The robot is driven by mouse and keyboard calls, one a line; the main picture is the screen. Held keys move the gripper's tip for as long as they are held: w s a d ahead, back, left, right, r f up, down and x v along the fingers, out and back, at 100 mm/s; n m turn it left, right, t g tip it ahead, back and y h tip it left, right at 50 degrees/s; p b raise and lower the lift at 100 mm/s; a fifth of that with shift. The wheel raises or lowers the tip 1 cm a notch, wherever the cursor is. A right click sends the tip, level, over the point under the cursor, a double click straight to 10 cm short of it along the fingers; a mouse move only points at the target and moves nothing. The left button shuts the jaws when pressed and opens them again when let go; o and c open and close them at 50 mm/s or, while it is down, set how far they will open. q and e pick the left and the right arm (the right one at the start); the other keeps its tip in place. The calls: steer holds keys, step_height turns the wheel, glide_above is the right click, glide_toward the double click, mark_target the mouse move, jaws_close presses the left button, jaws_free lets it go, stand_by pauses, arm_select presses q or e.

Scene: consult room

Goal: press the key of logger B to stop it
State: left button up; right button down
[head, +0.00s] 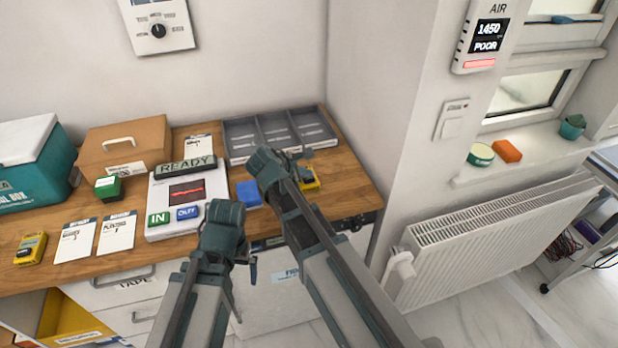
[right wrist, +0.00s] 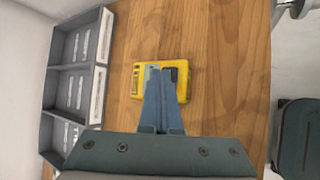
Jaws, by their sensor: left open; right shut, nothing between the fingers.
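A yellow logger (head: 309,179) lies on the wooden counter in front of the grey tray, partly hidden by my right arm. In the right wrist view the yellow logger (right wrist: 183,90) shows a small screen and a dark patch. My shut, empty right gripper (right wrist: 158,74) has its fingertips over the logger's face; I cannot tell whether they touch it. A second yellow logger (head: 30,248) lies at the counter's left end. I cannot read which logger is B. My left gripper (head: 240,262) is in front of the counter edge, open, its fingers mostly hidden.
A grey tray with compartments (head: 277,137) stands behind the nearer logger. A white device reading READY (head: 160,193), a blue block (head: 249,193), cards (head: 76,241), a green box (head: 107,188) and a brown case (head: 125,146) occupy the counter. A radiator (head: 490,235) is at right.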

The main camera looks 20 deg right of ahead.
mark_target(306, 181)
steer(key=shift+r+p, duration=0.4)
steer(key=shift+r, duration=0.25)
step_height(306, 181, up, 5)
steer(key=p, duration=0.5)
stand_by(0.6)
steer(key=s+a+f+m+g+y, duration=0.1)
steer(key=s+a+m, duration=0.1)
steer(key=s, duration=0.2)
steer(key=s+a+f+m+g+y, duration=0.1)
steer(key=s+a+f+m, duration=0.1)
steer(key=s, duration=0.2)
steer(key=s+a+f+m, duration=0.1)
steer(key=s+m, duration=0.1)
steer(key=s, duration=0.1)
steer(key=shift+s+a+f+g+y, duration=0.25)
steer(key=shift+s+a+g+y, duration=0.15)
steer(key=s+a+f+m+g+y, duration=0.2)
steer(key=s+a+m, duration=0.4)
steer(key=s, duration=0.5)
steer(key=shift+s+a+m+g+y, duration=0.2)
steer(key=shift+s+m+g+y, duration=0.2)
steer(key=shift+g+y, duration=0.15)
